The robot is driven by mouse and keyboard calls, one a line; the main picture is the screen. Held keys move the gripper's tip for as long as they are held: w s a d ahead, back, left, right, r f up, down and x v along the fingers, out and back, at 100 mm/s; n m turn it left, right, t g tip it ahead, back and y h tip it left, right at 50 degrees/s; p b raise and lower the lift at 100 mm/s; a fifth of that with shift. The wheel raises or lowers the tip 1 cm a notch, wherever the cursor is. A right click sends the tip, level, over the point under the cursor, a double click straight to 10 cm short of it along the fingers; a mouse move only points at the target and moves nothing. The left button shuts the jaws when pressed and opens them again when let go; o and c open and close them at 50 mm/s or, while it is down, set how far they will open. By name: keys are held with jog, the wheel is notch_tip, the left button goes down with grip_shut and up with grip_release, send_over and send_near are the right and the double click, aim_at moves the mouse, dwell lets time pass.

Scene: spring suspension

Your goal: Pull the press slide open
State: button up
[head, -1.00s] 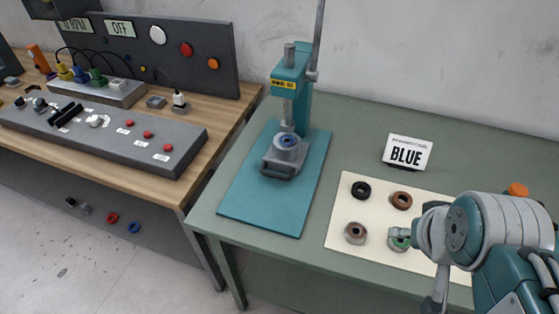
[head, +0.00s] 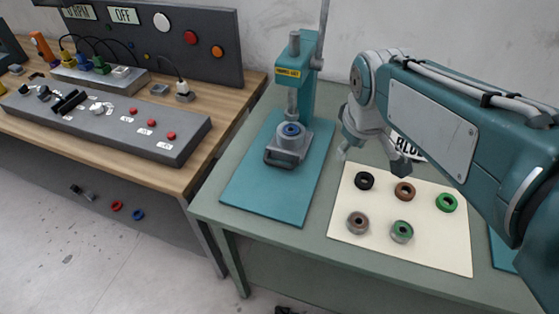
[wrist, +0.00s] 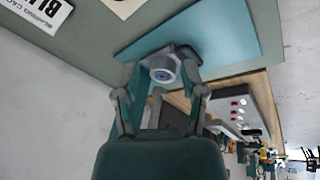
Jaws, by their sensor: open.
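The teal arbor press (head: 306,85) stands on a teal base plate (head: 262,197) on the green table. Its grey slide (head: 284,155), with a handle at the front, sits under the ram. A grey part with a blue ring (head: 291,130) is on the slide. My gripper (head: 375,158) is open and empty, right of the press and apart from it. In the wrist view my gripper (wrist: 161,82) has its fingers spread, with the slide (wrist: 181,52) and blue-ringed part (wrist: 160,72) beyond the gap between them. The handle is hard to make out there.
A cream mat (head: 345,205) with several ring parts lies right of the press. A card reading BLUE (head: 409,147) is partly hidden behind my arm. A wooden bench with a grey control panel (head: 110,125) stands left. The table front-left of the press is clear.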

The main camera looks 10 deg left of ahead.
jog(key=w+a+f+n, duration=0.3)
jog(key=w+a+n, duration=0.15)
jog(key=a, duration=0.35)
jog(key=n+g, duration=0.1)
jog(key=n, duration=0.2)
send_near(280, 164)
jog(key=shift+h, duration=0.3)
jog(key=x, duration=0.9)
jog(key=shift+w+a, duration=0.1)
jog(key=shift+a, duration=0.2)
grip_shut()
